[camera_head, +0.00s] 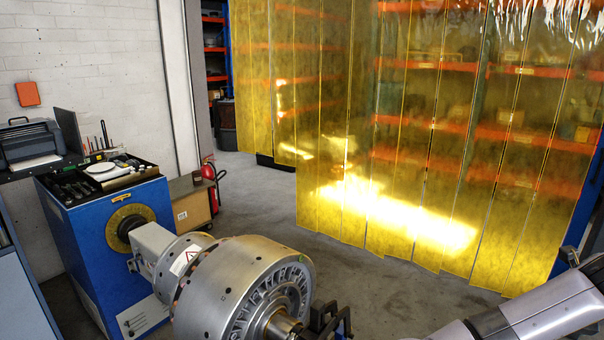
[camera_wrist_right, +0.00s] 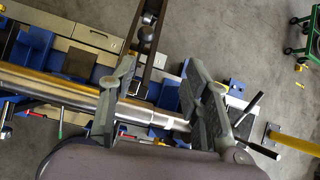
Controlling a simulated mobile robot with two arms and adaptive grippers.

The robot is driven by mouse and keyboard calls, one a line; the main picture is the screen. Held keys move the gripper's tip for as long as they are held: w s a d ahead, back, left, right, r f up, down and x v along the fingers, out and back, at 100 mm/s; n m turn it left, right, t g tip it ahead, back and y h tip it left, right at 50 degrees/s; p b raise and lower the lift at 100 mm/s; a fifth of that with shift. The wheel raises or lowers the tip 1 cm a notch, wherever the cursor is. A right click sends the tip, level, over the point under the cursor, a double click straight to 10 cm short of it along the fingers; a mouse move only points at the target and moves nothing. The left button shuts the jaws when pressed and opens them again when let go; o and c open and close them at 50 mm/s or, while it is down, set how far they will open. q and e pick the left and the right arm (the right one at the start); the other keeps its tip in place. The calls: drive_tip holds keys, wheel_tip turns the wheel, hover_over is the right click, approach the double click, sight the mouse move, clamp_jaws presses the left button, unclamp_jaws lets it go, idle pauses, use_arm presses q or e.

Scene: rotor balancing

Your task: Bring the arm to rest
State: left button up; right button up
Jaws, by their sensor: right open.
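In the wrist view my right gripper (camera_wrist_right: 160,68) is open, with its two grey-green fingers apart and nothing seen between their tips. A bright metal shaft (camera_wrist_right: 50,88) runs in from the left beneath the fingers, and its stepped end shows between them. I cannot tell from this view whether they touch it. In the head view my right arm (camera_head: 545,308) comes in at the lower right; its gripper is not clearly seen there. The large silver rotor (camera_head: 245,290) sits at the bottom centre, in line with the blue headstock cabinet (camera_head: 90,250). My left gripper is out of view.
A tool tray (camera_head: 100,176) lies on the cabinet. A yellow strip curtain (camera_head: 400,150) hangs behind, with shelves beyond. Grey floor (camera_head: 265,205) is clear between rotor and curtain.

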drive_tip(key=s+a+f+n+t, duration=0.15)
drive_tip(key=a+f+n, duration=0.3)
drive_tip(key=n, duration=0.55)
drive_tip(key=s+a+f+n, duration=0.25)
drive_tip(key=a+n, duration=0.35)
drive_tip(key=n, duration=0.5)
drive_tip(key=s+a+f+n, duration=0.2)
drive_tip(key=a+f+n, duration=0.35)
drive_tip(key=n, duration=0.45)
drive_tip(key=s+a+f+n+g+y, duration=0.25)
drive_tip(key=s+a+f+n, duration=0.25)
drive_tip(key=s+a+n, duration=0.3)
drive_tip(key=s+a+f+n+g+y, duration=0.1)
drive_tip(key=s+a+f+n+y, duration=0.2)
drive_tip(key=s+a+f+n, duration=0.5)
wheel_tip(320, 180, down, 23)
drive_tip(key=a+m, duration=0.2)
drive_tip(key=m, duration=0.1)
drive_tip(key=s+d+f+g, duration=0.2)
drive_tip(key=s+d+f, duration=0.1)
drive_tip(key=s+f, duration=1.2)
drive_tip(key=shift+s+f+n, duration=0.3)
drive_tip(key=shift+s+f, duration=0.1)
drive_tip(key=shift+s, duration=0.75)
